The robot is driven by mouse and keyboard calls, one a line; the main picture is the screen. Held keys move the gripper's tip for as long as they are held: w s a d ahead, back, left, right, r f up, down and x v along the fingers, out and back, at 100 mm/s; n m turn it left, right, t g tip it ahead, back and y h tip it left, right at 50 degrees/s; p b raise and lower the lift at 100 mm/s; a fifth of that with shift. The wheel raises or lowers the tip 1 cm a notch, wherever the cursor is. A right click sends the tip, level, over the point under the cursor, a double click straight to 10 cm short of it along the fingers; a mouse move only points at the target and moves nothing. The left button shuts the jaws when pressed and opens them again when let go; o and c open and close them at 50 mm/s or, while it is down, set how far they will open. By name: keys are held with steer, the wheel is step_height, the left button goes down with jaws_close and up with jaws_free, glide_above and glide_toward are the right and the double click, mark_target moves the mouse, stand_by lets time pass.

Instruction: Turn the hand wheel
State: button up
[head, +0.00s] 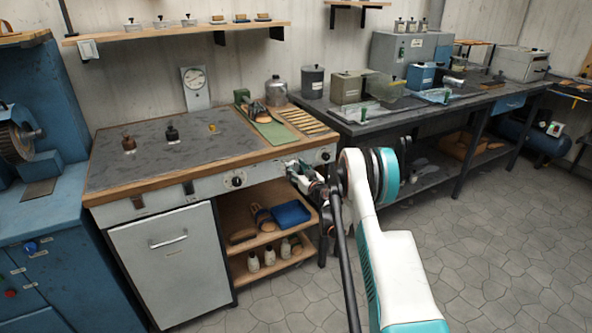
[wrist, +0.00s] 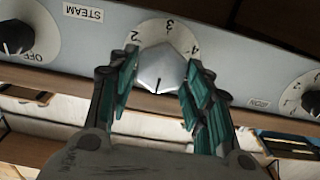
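A silver faceted knob (wrist: 158,70) with a dark pointer line sits on a pale round dial marked 2, 3 and 4 in the wrist view. I see no clear spoked hand wheel; this knob is the turning part in front of me. My gripper (wrist: 160,84) is open, with one teal-padded finger on each side of the knob. Small gaps seem to show beside it, and I cannot tell whether the pads touch. In the head view my gripper (head: 304,174) is at the workbench's front panel, and my arm and gripper hide the knob there.
A black knob (wrist: 14,38) marked OFF, near a STEAM label, is left on the panel; another dark knob (wrist: 312,103) is right. The bench (head: 120,172) has an open shelf (head: 262,227) below. A dark table (head: 400,121) stands right. The floor (head: 500,240) right is clear.

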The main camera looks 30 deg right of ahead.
steer(key=shift+c, duration=1.2)
steer(key=shift+m, duration=0.4)
steer(key=m, duration=0.4)
steer(key=shift+d+m, duration=0.15)
steer(key=shift+m, duration=0.15)
steer(key=m, duration=0.6)
steer(key=shift+d+f, duration=0.1)
steer(key=shift+d, duration=0.05)
steer(key=m, duration=0.6)
steer(key=shift+f+m, duration=0.15)
steer(key=shift+m, duration=0.15)
steer(key=m, duration=0.5)
steer(key=shift+f+m, duration=0.15)
steer(key=shift+m, duration=0.15)
